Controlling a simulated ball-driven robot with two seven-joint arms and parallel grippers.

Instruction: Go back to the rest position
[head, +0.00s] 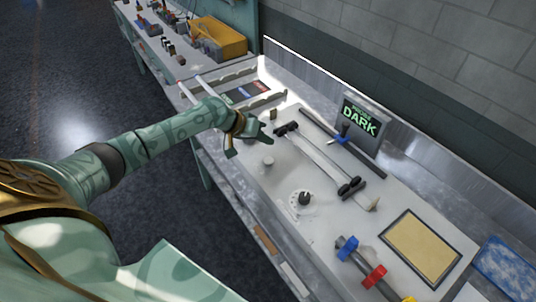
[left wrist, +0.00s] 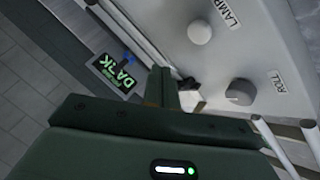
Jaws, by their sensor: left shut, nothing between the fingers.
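In the left wrist view the closed fingers (left wrist: 165,88) show above the dark gripper body, with nothing held. A pale glass tube (head: 322,158) lies across two black roller supports (head: 351,186), apart from the gripper. My right gripper is not in view.
A lit DARK sign (head: 360,123) stands at the bench's back, also in the wrist view (left wrist: 114,72). The panel has a LAMP knob (left wrist: 200,32) and a ROLL knob (left wrist: 239,92).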

